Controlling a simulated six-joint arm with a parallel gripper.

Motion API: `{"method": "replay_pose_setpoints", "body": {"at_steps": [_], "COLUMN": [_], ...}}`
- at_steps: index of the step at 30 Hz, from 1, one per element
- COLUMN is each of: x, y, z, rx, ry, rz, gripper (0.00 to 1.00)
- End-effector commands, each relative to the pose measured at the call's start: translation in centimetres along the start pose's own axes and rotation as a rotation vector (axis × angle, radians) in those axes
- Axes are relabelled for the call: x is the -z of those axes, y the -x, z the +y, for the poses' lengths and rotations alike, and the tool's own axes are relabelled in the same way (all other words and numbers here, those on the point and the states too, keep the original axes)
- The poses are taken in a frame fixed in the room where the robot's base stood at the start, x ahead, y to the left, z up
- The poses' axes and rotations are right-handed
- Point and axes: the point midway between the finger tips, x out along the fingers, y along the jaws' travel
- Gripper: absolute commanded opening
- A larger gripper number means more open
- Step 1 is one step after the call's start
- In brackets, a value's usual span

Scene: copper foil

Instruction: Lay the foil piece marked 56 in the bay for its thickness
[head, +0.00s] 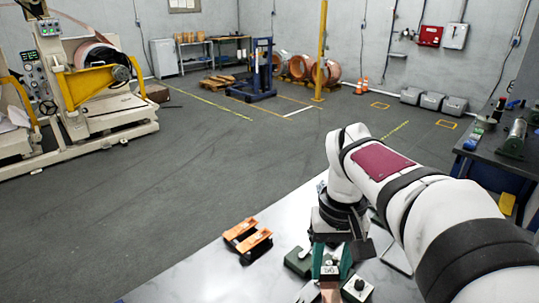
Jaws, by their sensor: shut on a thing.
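My gripper (331,263) hangs over the pale table near the bottom of the head view, with teal fingers. It is shut on a copper-coloured foil piece (331,292), which extends down to the picture's lower edge. A small white tag with a dark mark sits at the fingers; I cannot read it surely.
A dark green block (298,262) lies just left of my gripper, and a green device with a white top (357,289) stands just right. The pale table (205,276) is clear at the lower left. A dark workbench (490,150) stands far right.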

Motion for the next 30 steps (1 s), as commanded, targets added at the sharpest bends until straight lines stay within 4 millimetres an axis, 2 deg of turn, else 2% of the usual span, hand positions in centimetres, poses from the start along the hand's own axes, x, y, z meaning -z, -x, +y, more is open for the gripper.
{"method": "replay_pose_setpoints", "body": {"at_steps": [2,5,10,15,18,21,26,30], "x": [0.0,0.2,-0.9,-4.9,-8.0,-10.3,-12.4,-14.8], "y": [-0.3,-1.9,-6.2,-11.3,-13.8,-15.4,-16.9,-19.3], "z": [-0.6,-3.3,-10.8,-19.2,-22.9,-25.1,-27.0,-30.2], "rx": [0.0,-0.004,-0.009,-0.009,-0.006,-0.002,0.0,-0.001], "ry": [0.016,0.095,0.3,0.537,0.652,0.73,0.779,0.785], "rz": [-0.003,-0.006,-0.01,-0.008,-0.007,-0.003,-0.002,-0.003], "gripper": [0.0,0.0,0.0,0.0,0.0,0.0,0.0,0.0]}}
